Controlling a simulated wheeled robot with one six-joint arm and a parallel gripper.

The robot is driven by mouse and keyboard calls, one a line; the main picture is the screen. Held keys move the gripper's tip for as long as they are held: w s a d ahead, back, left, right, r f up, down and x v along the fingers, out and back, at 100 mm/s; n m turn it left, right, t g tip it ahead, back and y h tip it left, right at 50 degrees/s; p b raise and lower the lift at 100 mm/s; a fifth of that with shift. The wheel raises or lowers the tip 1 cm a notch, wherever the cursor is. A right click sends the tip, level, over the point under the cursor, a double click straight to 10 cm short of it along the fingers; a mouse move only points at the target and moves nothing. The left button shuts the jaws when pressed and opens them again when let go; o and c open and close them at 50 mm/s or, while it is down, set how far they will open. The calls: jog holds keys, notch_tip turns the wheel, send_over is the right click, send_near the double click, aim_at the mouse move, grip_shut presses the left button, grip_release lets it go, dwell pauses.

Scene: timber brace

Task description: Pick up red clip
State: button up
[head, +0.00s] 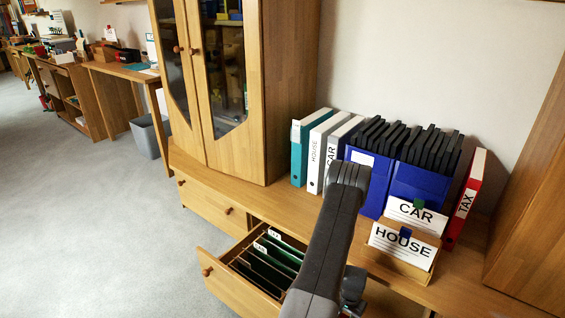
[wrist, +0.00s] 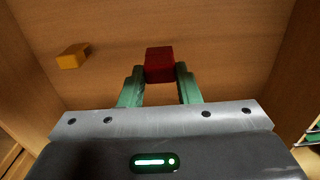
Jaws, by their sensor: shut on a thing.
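The red clip (wrist: 159,64) is a small dark red block in the wrist view. My gripper (wrist: 160,74) has its two green fingers on either side of it, shut on it. A wooden surface fills the background behind the clip. I cannot tell whether the clip still touches that surface. In the head view my grey arm reaches down in front of the cabinet and hides this spot; the fingers and the red clip do not show there.
An orange block (wrist: 73,56) lies to the left on the wood, with wooden walls at both sides. An open drawer (head: 222,276) with hanging files stands left of my arm. A card holder (head: 398,266), blue file boxes (head: 418,184) and a red binder (head: 465,199) stand on the cabinet top.

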aim_at(345, 317)
jog(key=shift+r+p, duration=1.1)
jog(key=shift+r, duration=1.4)
